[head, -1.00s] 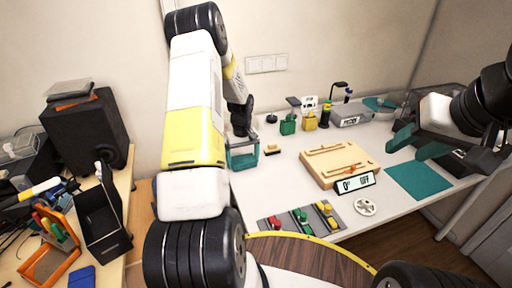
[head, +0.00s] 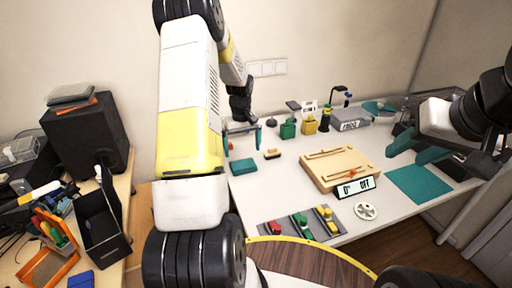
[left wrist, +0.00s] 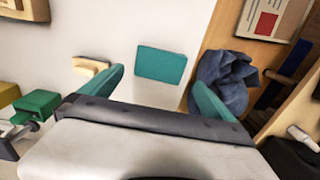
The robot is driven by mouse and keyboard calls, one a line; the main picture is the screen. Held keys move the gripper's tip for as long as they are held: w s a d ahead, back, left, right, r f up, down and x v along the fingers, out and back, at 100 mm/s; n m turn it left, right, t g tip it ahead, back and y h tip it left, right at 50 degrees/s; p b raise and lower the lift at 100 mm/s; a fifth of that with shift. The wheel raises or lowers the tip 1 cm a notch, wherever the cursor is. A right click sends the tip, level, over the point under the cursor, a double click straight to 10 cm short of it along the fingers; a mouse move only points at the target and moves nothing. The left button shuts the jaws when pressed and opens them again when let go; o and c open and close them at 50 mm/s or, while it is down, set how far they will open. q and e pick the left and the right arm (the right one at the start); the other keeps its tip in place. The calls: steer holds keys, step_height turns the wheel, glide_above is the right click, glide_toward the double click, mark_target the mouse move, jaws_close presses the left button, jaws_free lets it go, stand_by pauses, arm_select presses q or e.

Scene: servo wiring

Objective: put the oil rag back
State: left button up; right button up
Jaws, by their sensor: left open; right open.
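A crumpled dark blue cloth (left wrist: 225,80), which looks like the oil rag, lies by the light wooden surface in the left wrist view, partly behind one finger. In the head view I cannot make it out; my left arm covers that area. A flat teal pad (head: 243,166) lies on the white table's left end; it also shows in the left wrist view (left wrist: 160,64). My left gripper (head: 241,128) is open and empty, its fingers apart on either side of the pad in the wrist view (left wrist: 157,88). My right gripper (head: 416,149) is open and empty at the right.
A small wooden-backed brush (head: 272,154) lies right of the pad. A wooden fixture (head: 338,168) and an "OFF" display (head: 357,187) stand mid-table. Coloured parts lie on grey trays (head: 300,225) at the front. A black speaker (head: 88,133) and an open black box (head: 104,240) stand left.

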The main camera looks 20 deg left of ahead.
arm_select(q)
steer(key=s+d+r+m+t, duration=0.1)
steer(key=s+d+r, duration=0.25)
steer(key=r, duration=0.45)
steer(key=s+d+r+m+t, duration=0.1)
steer(key=s+d+r+m, duration=0.1)
steer(key=s+r, duration=0.35)
steer(key=s+d+r+m+t, duration=0.1)
steer(key=s+d+r, duration=0.15)
steer(key=r, duration=0.75)
steer(key=s+d+r+m+t+h, duration=0.1)
steer(key=s+d+r+m, duration=0.1)
steer(key=s, duration=0.6)
steer(key=s+d+r+m+t+h, duration=0.1)
steer(key=s+d+r+m+t, duration=0.1)
steer(key=s+d, duration=0.3)
steer(key=s, duration=0.3)
steer(key=shift+r, duration=0.2)
